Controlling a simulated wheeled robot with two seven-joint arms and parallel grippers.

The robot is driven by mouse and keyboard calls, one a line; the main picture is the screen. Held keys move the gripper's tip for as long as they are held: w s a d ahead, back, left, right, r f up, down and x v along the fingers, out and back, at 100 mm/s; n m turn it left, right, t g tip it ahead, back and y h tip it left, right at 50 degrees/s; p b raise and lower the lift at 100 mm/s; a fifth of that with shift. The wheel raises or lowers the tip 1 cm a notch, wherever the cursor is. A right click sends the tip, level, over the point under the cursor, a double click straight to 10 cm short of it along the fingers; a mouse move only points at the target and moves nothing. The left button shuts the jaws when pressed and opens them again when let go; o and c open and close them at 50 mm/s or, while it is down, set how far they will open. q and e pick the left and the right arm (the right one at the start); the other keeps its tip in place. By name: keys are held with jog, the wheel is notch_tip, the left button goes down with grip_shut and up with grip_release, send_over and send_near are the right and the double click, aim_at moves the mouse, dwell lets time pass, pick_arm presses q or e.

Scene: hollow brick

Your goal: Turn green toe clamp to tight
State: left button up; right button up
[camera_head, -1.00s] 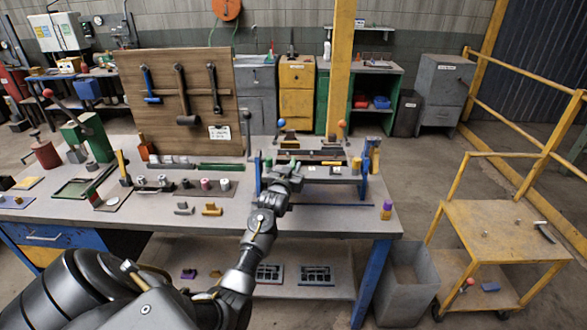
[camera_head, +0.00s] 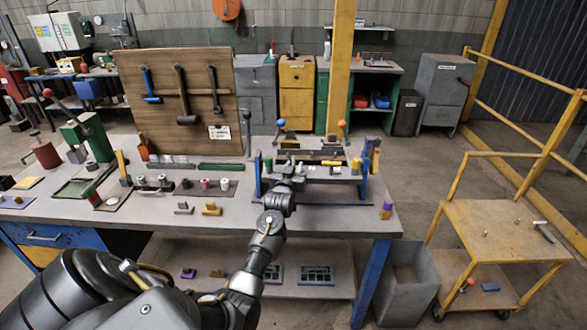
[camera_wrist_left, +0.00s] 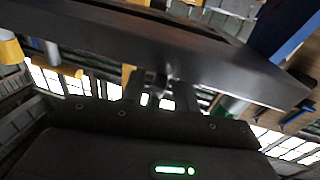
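The fixture (camera_head: 330,180) with blue end posts stands at the right part of the workbench. A small green part (camera_head: 268,164) shows at its left end; I cannot tell whether it is the green toe clamp. My left gripper (camera_head: 289,177) is at the front left of the fixture, close to its front bar, and hides part of it. In the left wrist view, a dark bar (camera_wrist_left: 200,52) crosses just beyond the fingers (camera_wrist_left: 160,90). The fingers are dark and partly hidden, so their opening and any contact are unclear. My right gripper is out of view.
The workbench (camera_head: 225,222) carries small blocks and pegs left of my arm. A tool board (camera_head: 165,110) stands behind. A yellow cart (camera_head: 500,232) stands to the right.

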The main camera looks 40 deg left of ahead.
pick_arm(q)
jog(key=shift+s, duration=0.1)
jog(key=shift+s+d+f, duration=0.1)
jog(key=shift+s+d, duration=0.1)
jog(key=shift+s, duration=0.1)
jog(key=b+v, duration=0.2)
jog(key=v, duration=0.8)
jog(key=shift+b, duration=0.3)
